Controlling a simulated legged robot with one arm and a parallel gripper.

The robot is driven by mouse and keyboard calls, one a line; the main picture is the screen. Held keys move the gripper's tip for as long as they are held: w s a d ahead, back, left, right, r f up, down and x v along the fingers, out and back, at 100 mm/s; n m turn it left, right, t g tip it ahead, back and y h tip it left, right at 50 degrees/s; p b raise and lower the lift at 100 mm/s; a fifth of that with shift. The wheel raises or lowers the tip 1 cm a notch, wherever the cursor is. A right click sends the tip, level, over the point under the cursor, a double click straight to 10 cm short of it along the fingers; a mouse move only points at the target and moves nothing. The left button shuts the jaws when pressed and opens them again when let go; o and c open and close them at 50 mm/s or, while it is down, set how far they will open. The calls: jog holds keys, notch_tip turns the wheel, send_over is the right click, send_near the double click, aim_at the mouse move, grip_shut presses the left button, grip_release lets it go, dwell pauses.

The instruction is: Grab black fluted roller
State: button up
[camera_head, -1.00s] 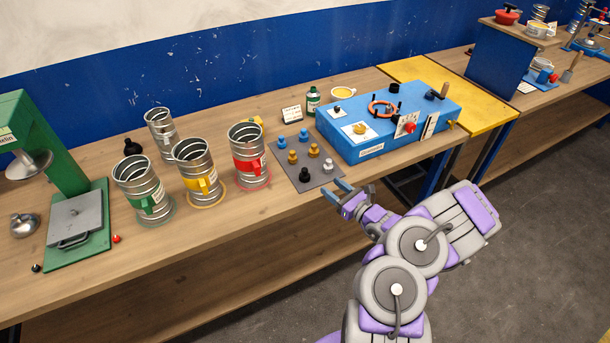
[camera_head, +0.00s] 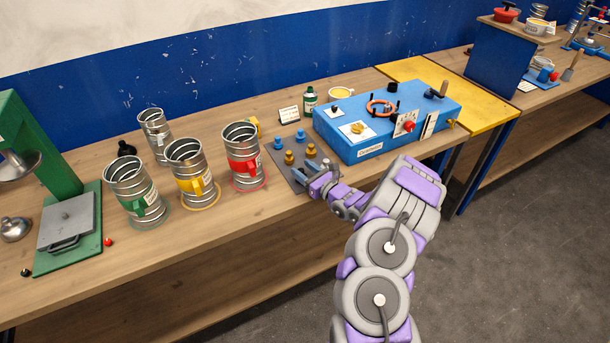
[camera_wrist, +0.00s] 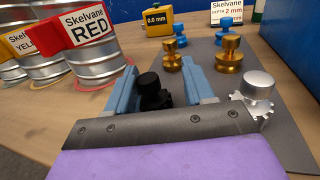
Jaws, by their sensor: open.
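The black fluted roller (camera_wrist: 152,92) stands on the dark grey mat (camera_wrist: 290,125) in the wrist view, between the two blue fingers of my gripper (camera_wrist: 163,85). The fingers are apart, one on each side of it, and its lower part is hidden behind the gripper body. I cannot tell whether a finger touches it. A silver roller (camera_wrist: 257,90) stands just outside the right finger. In the head view my gripper (camera_head: 318,182) is over the mat's front edge and hides the black roller.
Brass rollers (camera_head: 289,157) and blue rollers (camera_head: 279,143) stand farther back on the mat. Spiral ducts with red (camera_head: 243,158), yellow (camera_head: 190,172) and green (camera_head: 136,188) tags stand to the left. A blue machine box (camera_head: 370,135) is close on the right.

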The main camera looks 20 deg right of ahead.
jog(key=shift+w+a+r, duration=0.1)
jog(key=shift+a+r, duration=0.1)
jog(key=shift+a, duration=0.85)
jog(key=shift+c, duration=1.1)
jog(key=shift+d+f, duration=0.15)
jog(key=shift+d, duration=0.85)
jog(key=c, duration=0.6)
jog(key=shift+a, duration=0.1)
jog(key=shift+c, duration=0.7)
jog(key=shift+a, duration=0.7)
grip_shut()
jog(key=shift+r, duration=0.25)
